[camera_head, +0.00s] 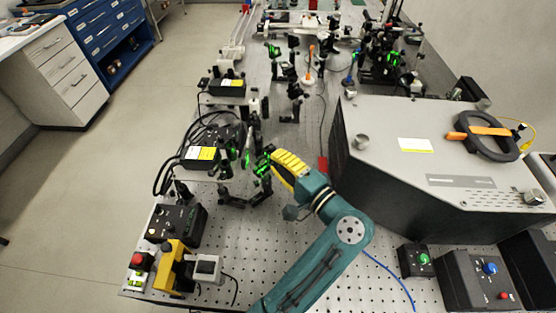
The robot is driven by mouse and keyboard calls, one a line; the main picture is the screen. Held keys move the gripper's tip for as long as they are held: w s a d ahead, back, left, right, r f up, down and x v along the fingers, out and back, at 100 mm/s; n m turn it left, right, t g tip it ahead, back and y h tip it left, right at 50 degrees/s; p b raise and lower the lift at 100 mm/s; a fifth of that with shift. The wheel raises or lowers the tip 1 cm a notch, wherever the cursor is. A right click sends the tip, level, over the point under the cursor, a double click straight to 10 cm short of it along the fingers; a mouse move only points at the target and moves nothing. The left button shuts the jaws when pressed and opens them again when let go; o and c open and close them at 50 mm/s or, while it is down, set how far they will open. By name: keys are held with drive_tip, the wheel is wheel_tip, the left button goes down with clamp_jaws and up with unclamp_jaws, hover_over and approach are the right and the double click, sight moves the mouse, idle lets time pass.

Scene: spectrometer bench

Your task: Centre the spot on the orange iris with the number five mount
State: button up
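My arm reaches from the bottom of the head view, and my yellow gripper (270,162) is at a small dark optic mount (262,170) with green-lit parts. The fingertips overlap this mount in the picture. I cannot tell whether they touch it or whether they are open. No number is legible on any mount, so I cannot tell which is number five. A slim orange part (309,62) stands upright farther back on the bench and may be the orange iris. Its opening and the spot are too small to make out.
Several mounts crowd the perforated bench (300,226), with black boxes (208,158) and cables at left. A large grey housing (420,165) stands close right of my gripper. A blue-topped post (349,78) stands near the orange part. The bench's front middle is mostly bare apart from my arm.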

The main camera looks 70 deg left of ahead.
drive_tip(key=o, duration=0.5)
drive_tip(key=shift+c, duration=0.2)
drive_tip(key=v, duration=1.2)
